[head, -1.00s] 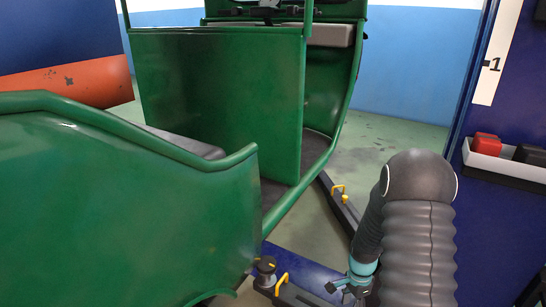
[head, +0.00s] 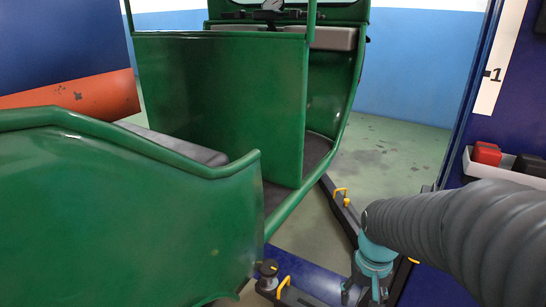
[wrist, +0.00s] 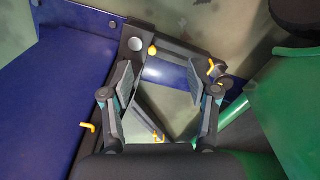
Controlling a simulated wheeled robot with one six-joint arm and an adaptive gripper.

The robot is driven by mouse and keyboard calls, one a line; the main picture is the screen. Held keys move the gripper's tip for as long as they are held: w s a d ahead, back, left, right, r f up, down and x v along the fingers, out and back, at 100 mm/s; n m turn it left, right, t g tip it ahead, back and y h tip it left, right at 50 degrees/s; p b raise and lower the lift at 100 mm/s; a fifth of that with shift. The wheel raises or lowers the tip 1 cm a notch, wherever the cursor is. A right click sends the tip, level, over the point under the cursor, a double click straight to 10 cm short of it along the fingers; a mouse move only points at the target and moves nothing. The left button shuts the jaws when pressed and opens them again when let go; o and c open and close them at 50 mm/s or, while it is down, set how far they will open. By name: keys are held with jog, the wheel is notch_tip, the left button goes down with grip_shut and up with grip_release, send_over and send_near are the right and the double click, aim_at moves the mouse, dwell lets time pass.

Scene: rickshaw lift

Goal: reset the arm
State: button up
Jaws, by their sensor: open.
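My gripper (wrist: 157,82) is open and empty in the wrist view, its two pads apart. Behind it in that view lie the dark lift arms with yellow handles and a blue beam (wrist: 168,73). In the head view my arm reaches in from the right edge, and the gripper (head: 365,295) shows only in part at the bottom, low beside the lift arms. The green rickshaw (head: 220,95) fills the left and middle of the head view. Its green body (wrist: 285,105) also shows at the right of the wrist view.
A dark lift arm (head: 342,208) with a yellow handle reaches under the rickshaw. A round pad (head: 268,268) stands near the rickshaw's lower edge. The blue lift post (head: 465,115) at right carries a white tray (head: 505,167) with red and black items. Green floor beyond is clear.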

jog(key=s+a+r+n+t+p, duration=0.1)
jog(key=s+r+t, duration=0.4)
jog(key=r, duration=0.9)
jog(key=s+a+p, duration=0.1)
jog(key=s+a, duration=0.1)
jog(key=s, duration=0.1)
jog(key=shift+n, duration=0.4)
jog(key=shift+a+r, duration=0.2)
jog(key=shift+r, duration=0.05)
jog(key=shift+c, duration=0.3)
